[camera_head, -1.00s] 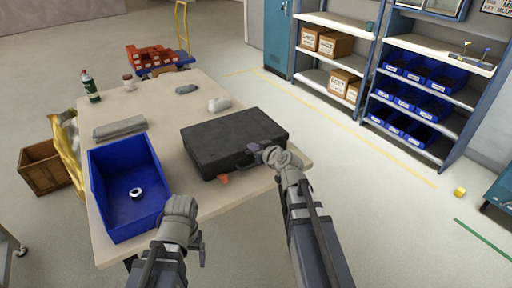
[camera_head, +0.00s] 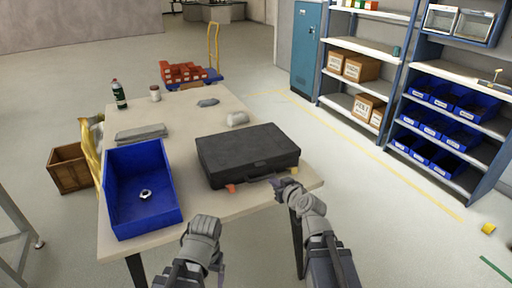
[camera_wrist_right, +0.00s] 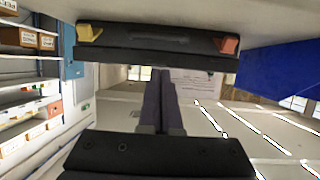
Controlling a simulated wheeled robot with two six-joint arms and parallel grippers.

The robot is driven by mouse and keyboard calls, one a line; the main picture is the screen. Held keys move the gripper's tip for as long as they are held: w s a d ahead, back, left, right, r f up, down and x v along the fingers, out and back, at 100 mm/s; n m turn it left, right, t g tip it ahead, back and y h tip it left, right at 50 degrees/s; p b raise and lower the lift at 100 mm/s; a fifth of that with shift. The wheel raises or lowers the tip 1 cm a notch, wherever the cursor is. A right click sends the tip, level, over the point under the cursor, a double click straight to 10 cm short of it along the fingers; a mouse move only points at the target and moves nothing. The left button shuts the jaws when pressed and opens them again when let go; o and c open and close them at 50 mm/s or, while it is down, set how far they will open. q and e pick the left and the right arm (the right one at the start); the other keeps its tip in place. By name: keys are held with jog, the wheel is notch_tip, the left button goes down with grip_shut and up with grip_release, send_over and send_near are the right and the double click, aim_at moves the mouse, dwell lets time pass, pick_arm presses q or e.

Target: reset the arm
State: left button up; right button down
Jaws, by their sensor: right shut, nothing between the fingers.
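My right gripper (camera_head: 275,181) is shut and empty, just in front of the black case (camera_head: 247,152). The case lies closed on the table (camera_head: 245,207), with its handle and latches along the near side. In the right wrist view the fingers (camera_wrist_right: 165,100) are together, with the case (camera_wrist_right: 155,48) beyond them. A yellow latch (camera_wrist_right: 88,32) and an orange latch (camera_wrist_right: 228,46) show on it. My left gripper (camera_head: 200,235) is low at the table's near edge; its fingers are mostly hidden.
A blue bin (camera_head: 125,213) with a metal ring-like part (camera_head: 146,194) stands on the table's left. Shelves (camera_head: 365,60) stand right; open floor lies between.

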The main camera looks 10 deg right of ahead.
jog(key=s+a+f+n+g, duration=0.2)
jog(key=s+a+f+g, duration=0.8)
jog(key=s+a+f, duration=0.3)
jog(key=s+g+h, duration=0.4)
jog(key=s+h, duration=0.1)
jog(key=s, duration=0.5)
notch_tip(320, 180, up, 12)
jog(key=p, duration=1.3)
jog(key=shift+w+d+r+m+y, duration=0.25)
jog(key=shift+w+d+m+y, duration=0.05)
jog(key=shift+d, duration=0.1)
